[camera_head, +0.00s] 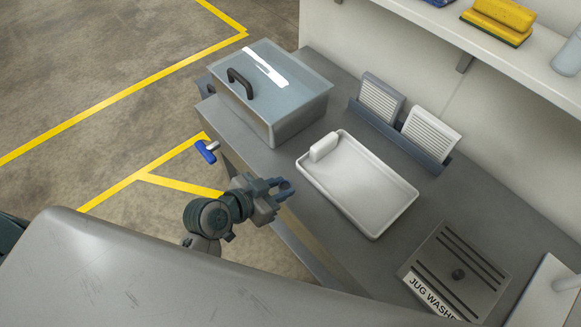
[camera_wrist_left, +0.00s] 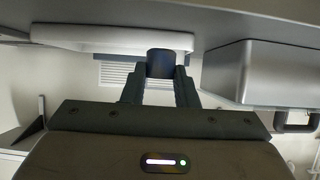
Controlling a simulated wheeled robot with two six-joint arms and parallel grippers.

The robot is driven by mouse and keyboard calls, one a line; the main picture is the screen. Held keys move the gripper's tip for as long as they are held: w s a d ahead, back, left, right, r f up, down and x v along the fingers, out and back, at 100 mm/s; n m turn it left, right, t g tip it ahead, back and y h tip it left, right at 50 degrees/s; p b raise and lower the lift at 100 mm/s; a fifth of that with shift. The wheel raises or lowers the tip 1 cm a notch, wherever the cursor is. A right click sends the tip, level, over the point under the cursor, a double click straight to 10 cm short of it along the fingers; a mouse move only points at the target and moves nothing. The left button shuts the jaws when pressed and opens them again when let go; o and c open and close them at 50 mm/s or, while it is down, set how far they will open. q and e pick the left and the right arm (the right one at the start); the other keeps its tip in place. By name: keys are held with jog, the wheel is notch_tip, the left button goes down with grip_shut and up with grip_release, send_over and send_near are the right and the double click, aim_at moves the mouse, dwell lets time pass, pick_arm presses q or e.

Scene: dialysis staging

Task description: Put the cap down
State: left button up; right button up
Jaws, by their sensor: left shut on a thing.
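My left gripper (camera_head: 280,189) is in front of the bench's near edge, left of the white tray, in the head view. It is shut on a small dark cap (camera_wrist_left: 160,63), which shows between the fingertips in the left wrist view. In the head view the cap is hard to tell from the dark fingers. The white tray (camera_head: 375,212) lies on the grey bench, with a white block-like item (camera_head: 324,146) in its far left corner. The tray also shows in the left wrist view (camera_wrist_left: 100,38), beyond the cap. My right gripper is not in view.
A grey lidded box (camera_head: 300,75) with a black handle stands left of the tray. A rack (camera_head: 400,135) with two white louvred items is behind it. A "JUG WASHER" panel (camera_head: 455,275) is at right. A blue-handled part (camera_head: 207,151) sticks out near the bench's left end.

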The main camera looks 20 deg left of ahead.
pick_arm(q)
jog(key=p, duration=0.2)
send_over(299, 169)
jog(key=s+a, duration=0.2)
jog(key=s, duration=0.1)
jog(key=shift+w+f, duration=0.1)
jog(key=shift+f, duration=0.25)
jog(key=f, duration=0.3)
jog(key=shift+s, duration=0.25)
grip_shut()
jog(key=shift+f, duration=0.3)
jog(key=shift+w+f, duration=0.1)
jog(key=shift+w, duration=0.15)
jog(key=o, duration=0.8)
grip_release()
jog(key=shift+o, duration=0.7)
jog(key=shift+s, duration=0.1)
jog(key=shift+r, duration=0.2)
jog(key=b+v, duration=0.1)
jog(key=v, duration=1.1)
jog(key=shift+b, duration=0.4)
